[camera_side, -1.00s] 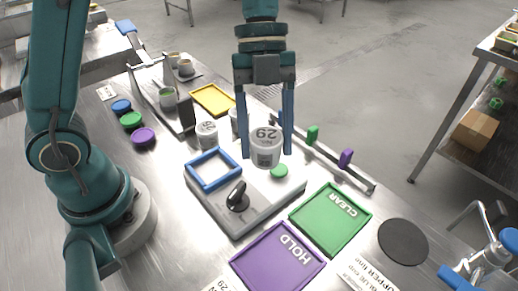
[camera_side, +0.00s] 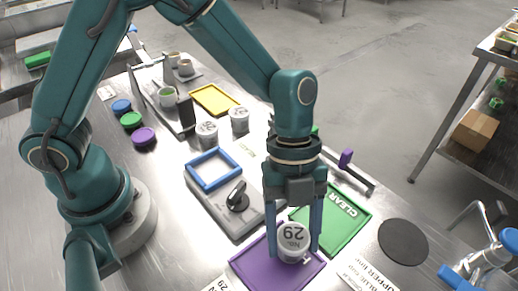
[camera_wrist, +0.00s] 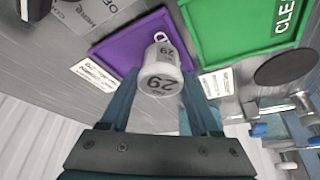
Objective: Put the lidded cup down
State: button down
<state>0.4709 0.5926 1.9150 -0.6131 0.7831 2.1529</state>
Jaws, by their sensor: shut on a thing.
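A white lidded cup (camera_side: 293,240) marked 29 is between the two fingers of my gripper (camera_side: 293,252), which is shut on it. The cup is over the purple tray (camera_side: 262,268), near its right side; I cannot tell whether its base touches the tray. In the wrist view the cup (camera_wrist: 160,80) is upright between the fingers, with the purple tray (camera_wrist: 118,48) behind it. The HOLD lettering is mostly hidden by the cup and fingers.
The green CLEAR tray (camera_side: 348,222) lies just behind, empty. A black disc (camera_side: 403,241) is to the right. The grey station with a blue frame (camera_side: 213,185) and black knob (camera_side: 237,198) stands at left. Two white cups (camera_side: 207,133) (camera_side: 239,119) are farther back.

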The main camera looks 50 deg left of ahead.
jog(key=shift+f, duration=0.2)
jog(key=shift+c, duration=0.6)
grip_release()
jog(key=v, duration=1.1)
jog(key=s+a+r+n+t+y, duration=0.1)
jog(key=s+a+n+t+y, duration=0.1)
jog(key=a+n, duration=0.6)
jog(key=s+a+r+n+t+y, duration=0.2)
jog(key=s+a+n+t, duration=0.3)
jog(key=n, duration=1.1)
jog(key=shift+a+r+n+t, duration=0.25)
jog(key=shift+a+t, duration=0.35)
jog(key=shift+a, duration=0.95)
jog(key=shift+f, duration=0.1)
